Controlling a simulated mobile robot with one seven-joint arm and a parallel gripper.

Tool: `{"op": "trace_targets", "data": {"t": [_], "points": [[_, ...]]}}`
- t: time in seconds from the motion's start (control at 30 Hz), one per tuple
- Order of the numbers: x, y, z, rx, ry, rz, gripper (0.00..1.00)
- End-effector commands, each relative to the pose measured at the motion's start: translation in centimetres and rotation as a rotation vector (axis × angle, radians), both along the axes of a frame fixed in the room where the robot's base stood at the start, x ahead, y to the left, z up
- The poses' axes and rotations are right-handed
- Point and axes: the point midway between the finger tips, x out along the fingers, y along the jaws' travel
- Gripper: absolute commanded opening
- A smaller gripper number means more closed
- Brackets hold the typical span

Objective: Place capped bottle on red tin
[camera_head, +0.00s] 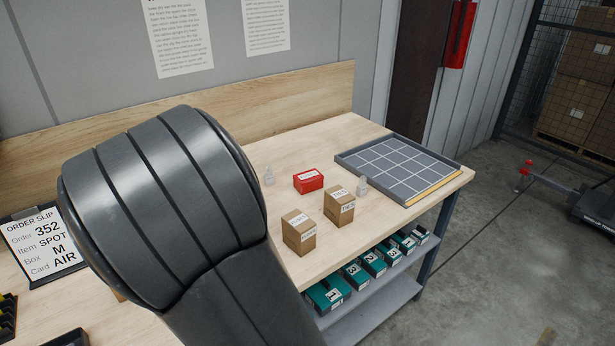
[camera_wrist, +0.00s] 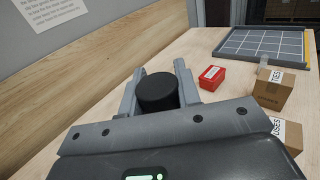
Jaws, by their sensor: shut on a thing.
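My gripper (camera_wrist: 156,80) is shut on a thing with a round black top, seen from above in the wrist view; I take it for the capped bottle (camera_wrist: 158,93). Its lower part is hidden. The red tin (camera_head: 309,181) is a small red box with a white label, flat on the bench. It also shows in the wrist view (camera_wrist: 212,79), beyond the right finger and apart from it, with nothing on top. In the head view my dark arm hides the gripper and the held thing.
Two cardboard boxes (camera_head: 298,232) (camera_head: 339,205) stand in front of the tin. A grey gridded tray (camera_head: 346,160) lies at the bench's right end. A wooden backboard (camera_head: 320,98) runs behind.

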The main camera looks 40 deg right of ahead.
Motion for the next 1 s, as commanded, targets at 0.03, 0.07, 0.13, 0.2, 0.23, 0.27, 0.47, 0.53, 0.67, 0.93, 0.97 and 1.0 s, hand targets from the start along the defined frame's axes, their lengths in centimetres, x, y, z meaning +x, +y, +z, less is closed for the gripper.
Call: {"op": "trace_targets", "data": {"t": [0.03, 0.07, 0.13, 0.2, 0.23, 0.27, 0.47, 0.53, 0.67, 0.93, 0.97, 1.0], "points": [[0.4, -1.7, 0.3, -0.002, -0.002, -0.018, 0.0], [0.7, -2.6, 0.4, -0.002, -0.002, -0.026, 0.0], [1.2, -4.7, 0.6, -0.003, -0.001, -0.042, 0.0], [1.7, -6.8, 0.9, -0.002, -0.002, -0.059, 0.0], [1.8, -7.7, 1.0, -0.002, -0.002, -0.066, 0.0], [2.0, -8.7, 1.0, -0.002, -0.001, -0.073, 0.0], [2.5, -15.2, 1.6, -0.002, -0.001, -0.123, 0.0], [2.4, -17.5, 1.8, -0.004, 0.0, -0.141, 0.0], [2.1, -22.0, 2.0, -0.002, -0.001, -0.174, 0.0], [0.1, -31.1, 2.4, -0.004, 0.0, -0.245, 0.0], [-0.2, -32.0, 2.4, -0.003, -0.001, -0.25, 0.0], [-0.5, -33.0, 2.5, -0.002, -0.002, -0.259, 0.0]]}}
